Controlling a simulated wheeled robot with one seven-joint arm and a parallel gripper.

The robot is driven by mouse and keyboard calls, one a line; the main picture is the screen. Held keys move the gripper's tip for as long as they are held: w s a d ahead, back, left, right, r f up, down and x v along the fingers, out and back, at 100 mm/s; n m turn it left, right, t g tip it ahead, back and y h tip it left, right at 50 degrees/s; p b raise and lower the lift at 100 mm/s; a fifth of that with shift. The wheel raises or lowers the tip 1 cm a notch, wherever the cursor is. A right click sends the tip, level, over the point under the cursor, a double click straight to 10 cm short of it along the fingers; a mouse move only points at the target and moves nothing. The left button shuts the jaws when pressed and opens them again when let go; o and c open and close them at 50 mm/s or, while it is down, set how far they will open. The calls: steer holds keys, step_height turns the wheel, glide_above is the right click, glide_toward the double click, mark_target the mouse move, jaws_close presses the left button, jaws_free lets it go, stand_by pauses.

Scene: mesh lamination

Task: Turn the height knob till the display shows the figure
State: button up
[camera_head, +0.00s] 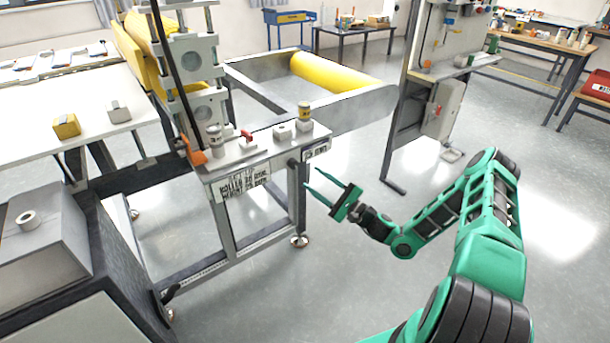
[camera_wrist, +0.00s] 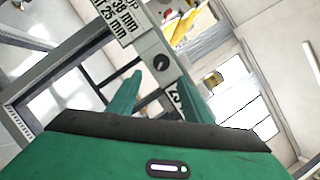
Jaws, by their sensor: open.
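The height knob (camera_wrist: 160,64) is a small dark round knob on the machine's end face in the wrist view. In the head view a dark knob (camera_head: 294,162) shows at that corner. A white display plate (camera_wrist: 176,98) with black figures sits beside it, partly covered by a finger; its full reading is unclear. It also shows in the head view (camera_head: 316,151), too small to read. My gripper (camera_head: 311,176) is open and empty, its green fingers pointing at this corner. In the wrist view the fingertips (camera_wrist: 162,82) lie either side of the line to the knob, apparently short of it.
A white sign (camera_wrist: 119,18) reads partly "38 mm" and "25 mm"; it hangs on the machine's front (camera_head: 240,183). A red-handled part (camera_head: 247,138) and small blocks stand on the machine top. A grey cabinet (camera_head: 438,108) stands behind right. The floor around my arm is clear.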

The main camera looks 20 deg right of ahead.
steer(key=shift+v, duration=1.4)
steer(key=s+a+n+g, duration=0.6)
steer(key=s+n+g, duration=0.5)
steer(key=n+g, duration=0.25)
steer(key=s+d+r+g+h, duration=0.1)
steer(key=s+d+r+h, duration=0.3)
steer(key=s+r, duration=0.3)
steer(key=s+d+r+g+h, duration=0.1)
steer(key=s+d+r+h, duration=0.3)
steer(key=s, duration=0.9)
steer(key=s+d+r+g+h, duration=0.1)
steer(key=s+d+r+h, duration=0.2)
steer(key=s+d+r, duration=0.5)
step_height(320, 180, up, 3)
steer(key=s+m, duration=0.1)
steer(key=s, duration=0.1)
steer(key=shift+s+h, duration=0.4)
